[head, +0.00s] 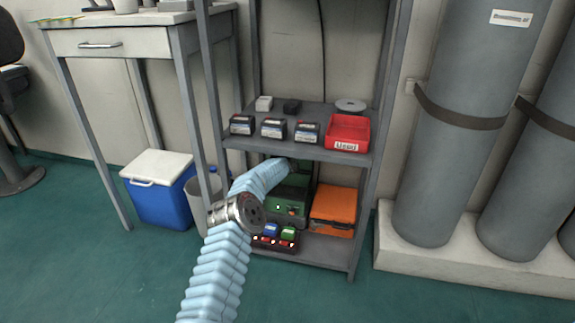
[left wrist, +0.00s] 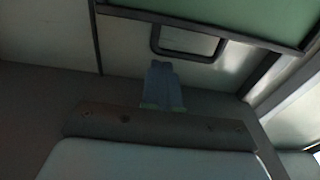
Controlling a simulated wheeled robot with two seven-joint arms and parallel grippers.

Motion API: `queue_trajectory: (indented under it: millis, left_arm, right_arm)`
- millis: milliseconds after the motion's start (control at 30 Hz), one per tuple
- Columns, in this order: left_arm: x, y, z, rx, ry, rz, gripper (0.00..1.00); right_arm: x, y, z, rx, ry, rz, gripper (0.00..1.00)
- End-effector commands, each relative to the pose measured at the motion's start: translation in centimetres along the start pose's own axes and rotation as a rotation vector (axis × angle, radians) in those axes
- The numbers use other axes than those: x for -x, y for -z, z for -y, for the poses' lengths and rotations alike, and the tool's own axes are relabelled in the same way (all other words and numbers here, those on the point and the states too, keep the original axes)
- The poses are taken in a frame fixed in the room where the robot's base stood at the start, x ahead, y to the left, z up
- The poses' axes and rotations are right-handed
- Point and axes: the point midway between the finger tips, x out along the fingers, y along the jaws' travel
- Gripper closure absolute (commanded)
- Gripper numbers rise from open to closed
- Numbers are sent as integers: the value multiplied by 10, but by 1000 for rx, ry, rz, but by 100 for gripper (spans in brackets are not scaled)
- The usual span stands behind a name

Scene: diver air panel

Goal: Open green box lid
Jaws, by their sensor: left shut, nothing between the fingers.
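The green box (head: 290,207) sits on the lower shelf, partly hidden behind my left arm. In the left wrist view a green panel with a dark edge (left wrist: 240,18), which looks like its lid, fills the top, with a dark handle frame (left wrist: 190,52) below its edge. I cannot tell how far the lid is raised. My left gripper (left wrist: 162,68) is shut and empty, its fingertips just below the handle frame in that view; I cannot tell whether they touch. In the head view its fingers are hidden at the box. My right gripper is not in view.
An orange case (head: 333,205) stands close right of the green box. A small tray of coloured items (head: 275,238) lies in front. The upper shelf (head: 290,145) hangs low over my arm and carries small boxes and a red bin (head: 348,132). A shelf post (head: 217,90) stands at the left.

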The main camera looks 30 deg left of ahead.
Motion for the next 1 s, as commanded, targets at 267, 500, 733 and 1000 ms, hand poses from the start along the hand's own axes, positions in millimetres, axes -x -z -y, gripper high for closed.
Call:
queue_trajectory:
  millis: [267,500,733,1000]
  left_arm:
    - [26,2,1,-2,0,4,100]
    - [67,2,1,-2,0,4,100]
    - [110,1,1,-2,1,3,100]
    - [135,-1,1,-2,2,3,100]
  right_arm:
    - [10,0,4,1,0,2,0]
    - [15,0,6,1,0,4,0]
    - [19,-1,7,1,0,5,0]
    - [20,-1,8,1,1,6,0]
